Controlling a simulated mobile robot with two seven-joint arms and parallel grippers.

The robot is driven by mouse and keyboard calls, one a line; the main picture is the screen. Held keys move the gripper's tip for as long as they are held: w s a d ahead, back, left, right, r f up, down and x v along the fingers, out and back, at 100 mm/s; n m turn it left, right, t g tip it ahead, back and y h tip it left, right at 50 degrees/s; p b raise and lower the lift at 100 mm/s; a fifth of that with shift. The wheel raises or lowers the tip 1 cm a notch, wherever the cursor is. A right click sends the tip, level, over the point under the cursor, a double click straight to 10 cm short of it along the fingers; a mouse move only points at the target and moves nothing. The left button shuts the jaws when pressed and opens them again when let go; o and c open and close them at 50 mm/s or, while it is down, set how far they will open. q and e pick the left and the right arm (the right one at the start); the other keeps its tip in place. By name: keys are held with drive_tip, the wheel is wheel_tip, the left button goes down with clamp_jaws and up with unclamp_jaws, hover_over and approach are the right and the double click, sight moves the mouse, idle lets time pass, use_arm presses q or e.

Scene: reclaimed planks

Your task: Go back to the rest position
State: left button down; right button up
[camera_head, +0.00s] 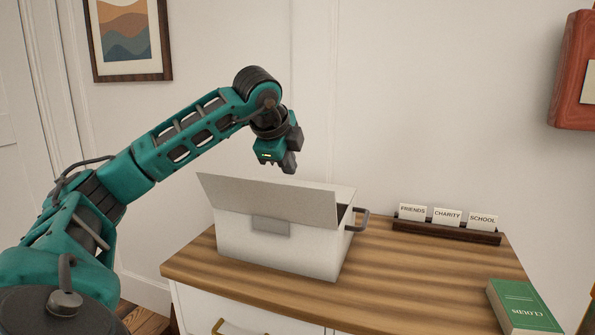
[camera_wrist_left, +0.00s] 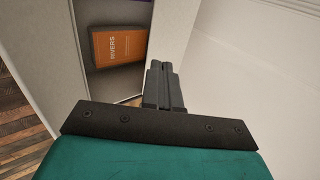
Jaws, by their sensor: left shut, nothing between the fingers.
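My left gripper (camera_head: 288,163) is above the back of a white box (camera_head: 285,245) on the wooden dresser top. It also shows in the left wrist view (camera_wrist_left: 163,72), its fingers together and empty. The box's lid (camera_head: 270,200) stands raised along the front side, hiding most of the inside from the head view. In the left wrist view an orange book titled RIVERS (camera_wrist_left: 120,55) lies inside the box, with a sliver of something purple at the top edge. My right gripper is in neither view.
A dark wooden holder (camera_head: 445,231) with cards reading FRIENDS, CHARITY and SCHOOL stands at the back right. A green book titled CLOUDS (camera_head: 523,306) lies at the right front. The dresser top (camera_head: 410,280) between box and green book is clear. A red object (camera_head: 575,75) is at the upper right.

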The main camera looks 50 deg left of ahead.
use_arm(q)
drive_tip(key=shift+s+d+r, duration=0.5)
drive_tip(key=shift+s+r, duration=0.05)
drive_tip(key=shift+s, duration=0.25)
drive_tip(key=shift+s+d+r, duration=0.45)
drive_tip(key=shift+s+r, duration=0.1)
drive_tip(key=shift+s, duration=0.25)
